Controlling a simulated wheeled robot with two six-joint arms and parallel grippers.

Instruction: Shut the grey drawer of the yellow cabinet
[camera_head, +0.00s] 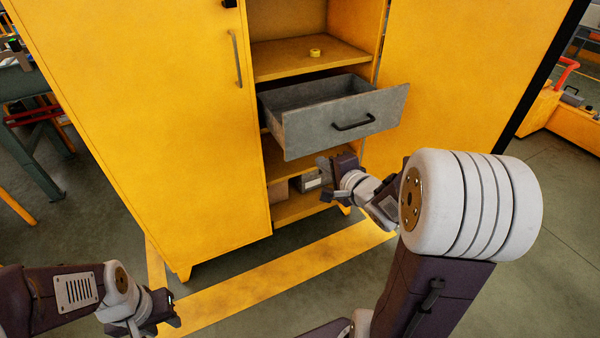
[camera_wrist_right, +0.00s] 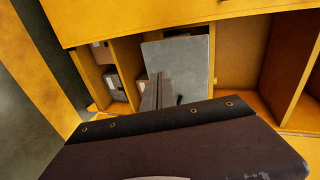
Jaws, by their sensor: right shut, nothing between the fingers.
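The grey drawer (camera_head: 297,133) is pulled out of the yellow cabinet (camera_head: 185,130) and sticks out over the floor. Its front has a black bar handle (camera_head: 353,123), and its inside looks empty. A grey face of the drawer (camera_wrist_right: 190,58) also shows in the right wrist view, behind my fingers. My right gripper (camera_head: 326,172) is shut and empty, just below the drawer front in the head view. I cannot tell whether it touches the drawer. My left gripper (camera_head: 168,310) is low at the left, away from the cabinet; its fingers are too unclear to judge.
A yellow tape roll (camera_head: 315,53) lies on the shelf above the drawer. Boxes (camera_head: 309,182) sit on a lower shelf. The cabinet doors (camera_head: 460,70) stand open on both sides. Clear floor (camera_head: 250,315) with a yellow stripe lies in front.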

